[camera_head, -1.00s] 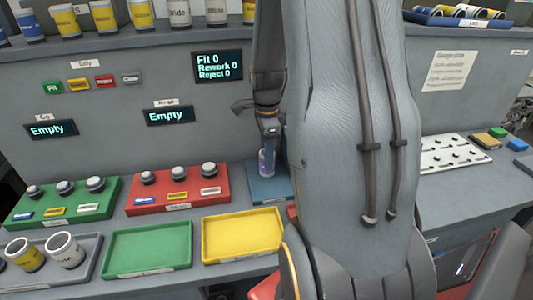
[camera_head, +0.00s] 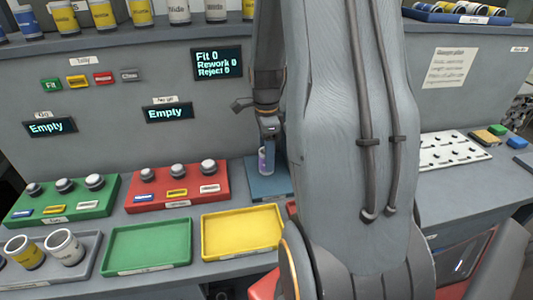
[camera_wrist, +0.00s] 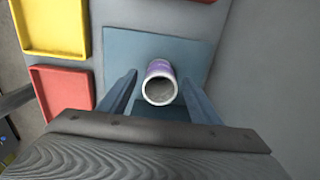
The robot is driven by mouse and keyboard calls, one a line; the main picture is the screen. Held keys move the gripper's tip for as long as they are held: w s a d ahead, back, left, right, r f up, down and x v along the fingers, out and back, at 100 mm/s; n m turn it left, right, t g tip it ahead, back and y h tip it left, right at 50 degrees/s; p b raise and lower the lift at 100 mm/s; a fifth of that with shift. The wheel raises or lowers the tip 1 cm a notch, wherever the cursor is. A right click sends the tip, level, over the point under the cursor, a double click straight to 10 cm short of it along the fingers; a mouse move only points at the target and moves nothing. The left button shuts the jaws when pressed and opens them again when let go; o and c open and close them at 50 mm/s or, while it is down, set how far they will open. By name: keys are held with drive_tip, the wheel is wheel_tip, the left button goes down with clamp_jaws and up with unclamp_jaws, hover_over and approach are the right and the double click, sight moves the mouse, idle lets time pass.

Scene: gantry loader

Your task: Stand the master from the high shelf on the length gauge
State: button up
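The master, a purple and white hollow cylinder (camera_head: 266,162), stands upright on a blue plate (camera_head: 268,190), which seems to be the length gauge. In the wrist view the master (camera_wrist: 160,67) shows its open top rim between my fingers, over the blue plate (camera_wrist: 120,50). My gripper (camera_head: 268,142) is just above and around the top of the master. Its two fingers are spread, with a visible gap on each side of the cylinder. The far side of the gauge and the right of the plate are partly hidden by my arm.
A red tray with knobs (camera_head: 190,197) and a yellow tray (camera_head: 242,232) lie left of the blue plate. A green tray (camera_head: 148,246) is farther left. Several cans stand on the high shelf (camera_head: 130,38). The score display (camera_head: 217,64) reads Fit 0, Rework 0, Reject 0.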

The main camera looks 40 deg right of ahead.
drive_tip(key=shift+r, duration=0.1)
wheel_tip(320, 180, up, 8)
drive_tip(key=b, duration=0.1)
drive_tip(key=shift+f+b, duration=0.2)
drive_tip(key=shift+b, duration=0.15)
idle(0.7)
